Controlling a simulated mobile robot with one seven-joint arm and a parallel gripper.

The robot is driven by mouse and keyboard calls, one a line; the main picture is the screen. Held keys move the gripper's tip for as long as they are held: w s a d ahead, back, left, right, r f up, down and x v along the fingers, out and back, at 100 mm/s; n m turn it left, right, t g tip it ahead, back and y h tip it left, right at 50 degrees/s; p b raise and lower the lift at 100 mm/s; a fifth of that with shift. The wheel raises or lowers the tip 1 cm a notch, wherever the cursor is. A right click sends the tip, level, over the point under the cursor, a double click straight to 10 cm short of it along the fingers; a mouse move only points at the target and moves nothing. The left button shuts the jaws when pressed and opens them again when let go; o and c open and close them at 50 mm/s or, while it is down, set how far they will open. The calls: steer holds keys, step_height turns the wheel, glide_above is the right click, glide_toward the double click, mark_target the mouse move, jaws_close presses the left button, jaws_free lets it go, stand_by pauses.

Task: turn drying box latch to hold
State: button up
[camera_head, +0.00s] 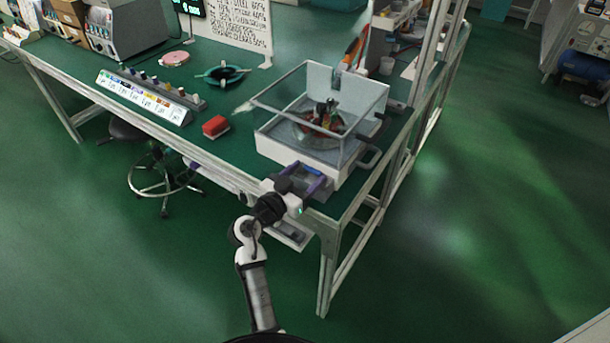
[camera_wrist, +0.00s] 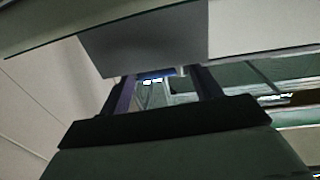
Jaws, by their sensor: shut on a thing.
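The drying box (camera_head: 293,155) is a white base with a clear-walled, framed top, standing at the front right corner of the green bench. Reddish and dark items show inside it. My gripper (camera_head: 312,173) is at the lower front of the box, its fingers pointing at the front wall. In the wrist view my gripper (camera_wrist: 162,80) has its fingers against a grey panel (camera_wrist: 145,48) of the box. The gripper is shut on the latch, a small part with a blue patch (camera_wrist: 155,75) between the fingers. Most of the latch is hidden, and its setting cannot be read.
A red block (camera_head: 215,126) lies left of the box. A metal post (camera_head: 425,60) rises behind the box on the right.

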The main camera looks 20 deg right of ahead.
steer(key=shift+s+d+f+n+t+b, duration=0.1)
steer(key=shift+d+f+n+t+b, duration=0.1)
steer(key=shift+n+t+b, duration=0.15)
steer(key=shift+r+n+t+y, duration=0.1)
steer(key=shift+n+t+y, duration=0.15)
steer(key=shift+t+y, duration=0.25)
steer(key=o, duration=0.9)
steer(key=shift+r, duration=0.1)
steer(key=shift+o, duration=0.2)
steer(key=b+v, duration=0.4)
steer(key=v, duration=0.9)
steer(key=shift+s+a+b, duration=0.15)
steer(key=shift+a+b, duration=0.2)
